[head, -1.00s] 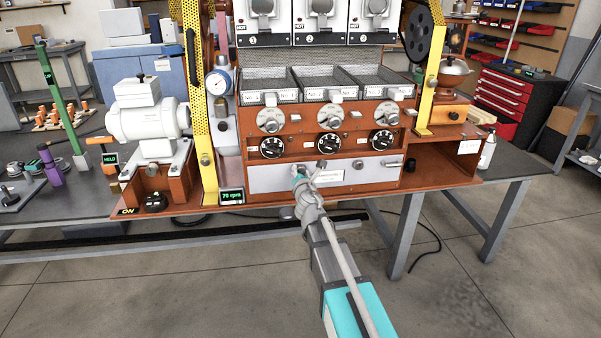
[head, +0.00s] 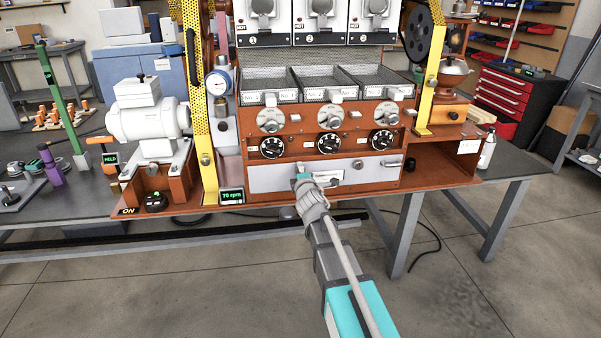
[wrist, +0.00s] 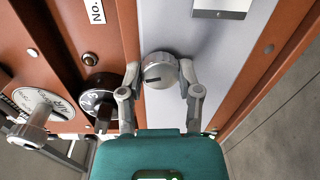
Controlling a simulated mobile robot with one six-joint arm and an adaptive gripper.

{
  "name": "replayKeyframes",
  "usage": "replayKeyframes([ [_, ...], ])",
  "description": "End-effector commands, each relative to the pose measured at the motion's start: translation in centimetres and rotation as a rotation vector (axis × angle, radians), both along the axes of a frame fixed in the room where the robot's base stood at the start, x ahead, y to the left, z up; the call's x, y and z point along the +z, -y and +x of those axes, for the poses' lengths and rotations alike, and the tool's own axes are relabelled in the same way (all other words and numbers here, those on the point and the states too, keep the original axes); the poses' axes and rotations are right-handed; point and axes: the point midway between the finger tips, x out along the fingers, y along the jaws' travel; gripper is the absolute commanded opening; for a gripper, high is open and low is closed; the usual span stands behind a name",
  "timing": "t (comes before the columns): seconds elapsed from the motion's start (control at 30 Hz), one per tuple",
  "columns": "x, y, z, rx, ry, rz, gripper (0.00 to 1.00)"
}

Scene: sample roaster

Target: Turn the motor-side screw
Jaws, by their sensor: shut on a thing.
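The motor-side screw is a round grey knurled head (wrist: 158,70) with a dark mark on its face, on the pale front panel (head: 268,182) of the roaster. In the wrist view my gripper (wrist: 160,76) has one finger on each side of the screw and is shut on it. In the head view my gripper (head: 302,172) is at the panel's upper left part, and its body and the arm hide most of the screw. The white motor (head: 147,122) stands to the left.
Black dials (head: 272,147) line the brown strip above. A yellow perforated upright (head: 193,90) and an rpm display (head: 231,196) are to the left. The floor in front is open.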

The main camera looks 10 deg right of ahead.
Motion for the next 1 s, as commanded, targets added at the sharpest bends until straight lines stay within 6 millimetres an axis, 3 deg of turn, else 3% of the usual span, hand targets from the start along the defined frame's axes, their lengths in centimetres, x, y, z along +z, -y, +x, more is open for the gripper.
replayKeyframes([
  [0.4, 0.01, 0.03, 0.04, 0.000, -0.008, 0.227, 0.00],
  [0.9, 0.01, 0.03, 0.03, -0.001, -0.009, 0.256, 0.00],
  [0.93, 0.01, 0.03, 0.03, -0.001, -0.009, 0.256, 0.47],
  [1.0, 0.01, 0.03, 0.03, 0.000, -0.009, 0.255, 0.60],
])
